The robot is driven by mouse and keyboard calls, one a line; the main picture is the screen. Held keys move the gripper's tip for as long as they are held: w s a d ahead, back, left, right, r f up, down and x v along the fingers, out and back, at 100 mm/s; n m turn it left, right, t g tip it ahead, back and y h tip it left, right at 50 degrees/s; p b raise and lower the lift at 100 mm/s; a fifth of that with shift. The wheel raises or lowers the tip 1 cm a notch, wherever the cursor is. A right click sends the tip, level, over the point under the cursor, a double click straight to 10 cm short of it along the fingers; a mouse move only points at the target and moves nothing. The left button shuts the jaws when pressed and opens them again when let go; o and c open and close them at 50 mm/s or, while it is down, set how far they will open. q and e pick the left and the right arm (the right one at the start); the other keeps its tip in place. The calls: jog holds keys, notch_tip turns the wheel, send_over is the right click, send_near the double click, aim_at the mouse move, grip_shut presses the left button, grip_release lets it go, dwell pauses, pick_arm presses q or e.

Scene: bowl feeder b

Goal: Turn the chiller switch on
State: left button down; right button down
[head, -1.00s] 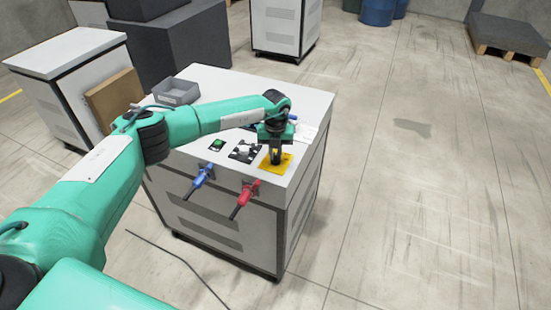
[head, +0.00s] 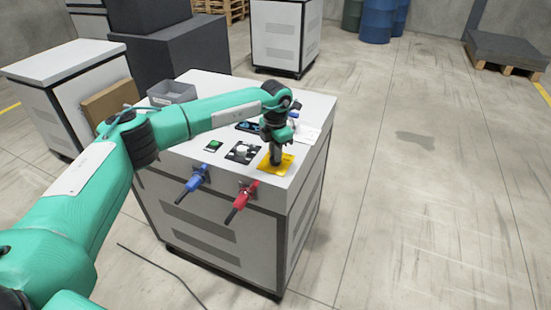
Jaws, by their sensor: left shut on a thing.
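The chiller (head: 215,225) is a white cabinet with a dark frame, and its top panel faces me. A yellow plate (head: 288,164) lies near the right front of the top. My left gripper (head: 275,162) points down over this plate and is shut on the switch, which is mostly hidden by the fingers. A black-and-white dial plate (head: 242,152) and a small green display (head: 213,146) sit to the left of the yellow plate. My right gripper is not in view.
A blue hose fitting (head: 194,180) and a red one (head: 242,202) stick out of the chiller's front. A grey bin (head: 172,92) stands at the back left of the top. Another white cabinet (head: 65,55) is at the left. Floor to the right is clear.

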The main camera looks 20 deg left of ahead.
pick_arm(q)
jog(key=shift+r+m+b, duration=0.15)
jog(key=shift+m+b, duration=0.7)
jog(key=shift+m, duration=0.55)
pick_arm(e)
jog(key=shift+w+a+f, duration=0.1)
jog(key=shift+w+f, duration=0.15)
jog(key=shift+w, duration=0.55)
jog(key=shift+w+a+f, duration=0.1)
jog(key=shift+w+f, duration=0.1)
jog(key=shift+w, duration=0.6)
pick_arm(q)
jog(key=shift+w, duration=0.1)
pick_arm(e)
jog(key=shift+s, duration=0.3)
pick_arm(q)
jog(key=c, duration=1.4)
grip_release()
jog(key=shift+c, duration=0.2)
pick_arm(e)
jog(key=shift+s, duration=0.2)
